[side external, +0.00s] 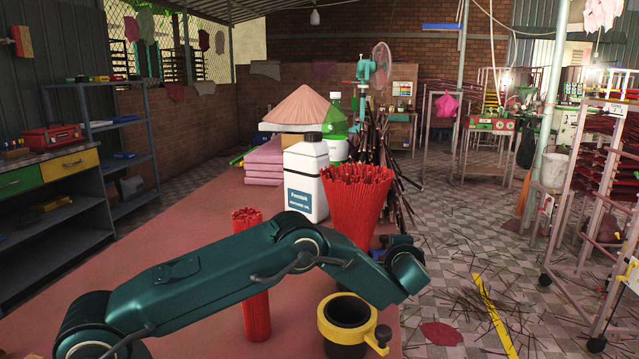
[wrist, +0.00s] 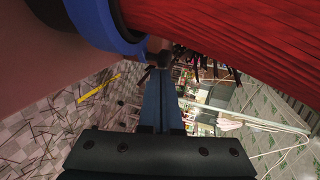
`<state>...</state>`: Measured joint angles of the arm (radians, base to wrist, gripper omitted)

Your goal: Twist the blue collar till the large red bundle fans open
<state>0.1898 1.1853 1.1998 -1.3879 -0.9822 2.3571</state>
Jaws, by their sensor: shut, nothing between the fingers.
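The large red bundle (side external: 357,205) stands upright on the table, wider at its top than lower down. It fills the upper right of the wrist view (wrist: 235,35). The blue collar (wrist: 112,28) wraps around it above a dark base in the wrist view. In the side view my arm hides most of the collar. My gripper (wrist: 160,75) is shut and empty, its blue fingers together, with the tips close to the collar's edge and a small dark part there. I cannot tell whether they touch. The side view does not show the fingertips clearly.
A slimmer red bundle (side external: 251,275) stands to the left, behind my arm. A yellow collar (side external: 325,322) on a black cup stands at the front. A white bottle (side external: 306,180) and a green bottle (side external: 336,130) stand close behind. The table's right edge is near.

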